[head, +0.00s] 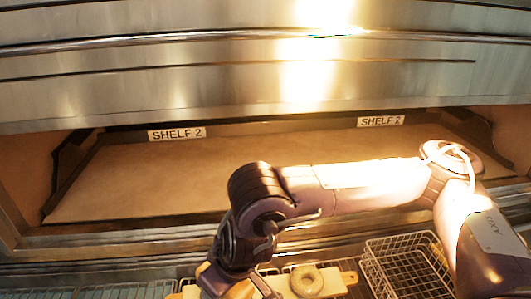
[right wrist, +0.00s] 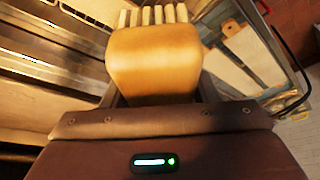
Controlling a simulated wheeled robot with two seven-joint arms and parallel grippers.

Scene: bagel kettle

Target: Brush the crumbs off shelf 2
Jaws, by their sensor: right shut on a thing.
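Shelf 2 (head: 150,180) is a wide brown surface inside a steel oven opening, with two "SHELF 2" labels (head: 177,133) along its back. I cannot make out any crumbs on it; my right arm hides part of its front right. In the right wrist view, my right gripper (right wrist: 155,98) is shut on a brush (right wrist: 154,62) with a rounded wooden body and a row of pale bristle tufts at its far end. In the head view the right arm reaches across in front of the shelf and its hand points down at the bottom edge. My left gripper is not in view.
Below the opening, a bagel (head: 306,281) lies on a wooden board (head: 347,279). An empty wire basket (head: 408,262) stands to its right. The steel hood (head: 130,85) overhangs the shelf, and dark side rails bound it. The shelf's left and middle are clear.

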